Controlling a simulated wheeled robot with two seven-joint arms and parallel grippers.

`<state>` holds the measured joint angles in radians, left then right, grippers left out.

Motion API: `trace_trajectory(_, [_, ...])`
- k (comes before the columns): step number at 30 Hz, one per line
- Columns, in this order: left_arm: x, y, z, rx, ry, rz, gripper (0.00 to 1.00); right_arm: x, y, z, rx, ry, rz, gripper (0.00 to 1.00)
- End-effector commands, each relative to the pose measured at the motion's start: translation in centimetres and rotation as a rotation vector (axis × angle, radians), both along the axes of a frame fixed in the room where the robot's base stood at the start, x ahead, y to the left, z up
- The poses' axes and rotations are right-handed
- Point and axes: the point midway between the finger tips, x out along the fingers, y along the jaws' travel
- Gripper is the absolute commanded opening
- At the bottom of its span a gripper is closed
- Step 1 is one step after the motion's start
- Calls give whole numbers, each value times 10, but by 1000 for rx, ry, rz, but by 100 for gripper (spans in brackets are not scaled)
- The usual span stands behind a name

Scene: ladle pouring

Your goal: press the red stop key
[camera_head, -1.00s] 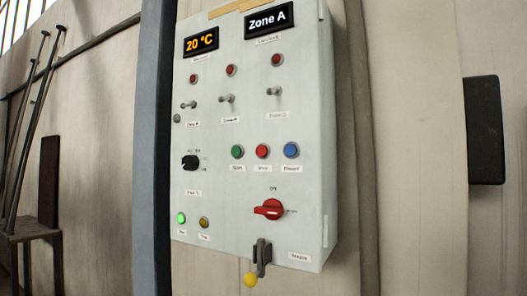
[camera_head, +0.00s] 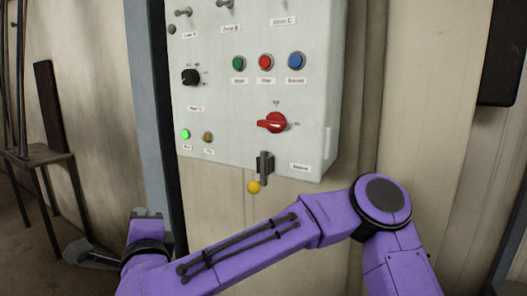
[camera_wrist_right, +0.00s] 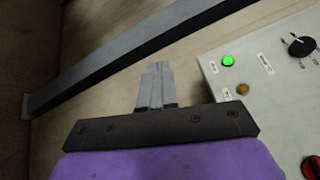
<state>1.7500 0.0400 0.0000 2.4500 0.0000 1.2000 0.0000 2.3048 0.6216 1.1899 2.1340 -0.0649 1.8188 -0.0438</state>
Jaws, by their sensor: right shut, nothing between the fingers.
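The red stop key (camera_head: 266,62) is a small round button on the pale control panel (camera_head: 225,125), between a green button (camera_head: 239,63) and a blue button (camera_head: 296,61). Its label is too blurred to read surely. My right gripper (camera_head: 147,213) is at the lower left of the head view, below and left of the panel, well apart from the key. In the right wrist view its grey fingers (camera_wrist_right: 157,72) are together with nothing between them. The red key does not show in that view. My left gripper is not in view.
A red rotary switch (camera_head: 272,123), which also shows in the wrist view (camera_wrist_right: 312,167), sits below the buttons. A black knob (camera_head: 190,77), a lit green lamp (camera_head: 186,134) and a yellow-tipped lever (camera_head: 254,187) are nearby. A blue-grey post (camera_head: 150,100) stands left of the panel.

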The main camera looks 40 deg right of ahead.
Motion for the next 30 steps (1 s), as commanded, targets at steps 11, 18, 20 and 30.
trace_trajectory(11, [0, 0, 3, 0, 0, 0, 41, -84, -84, 226, 501, -370, -111, 0])
trace_trajectory(18, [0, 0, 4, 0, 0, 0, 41, -128, -118, 278, 660, -471, -121, 0])
trace_trajectory(20, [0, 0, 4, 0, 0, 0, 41, -131, -120, 280, 669, -477, -121, 0])
trace_trajectory(30, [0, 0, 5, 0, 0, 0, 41, -130, -121, 280, 670, -476, -122, 0])
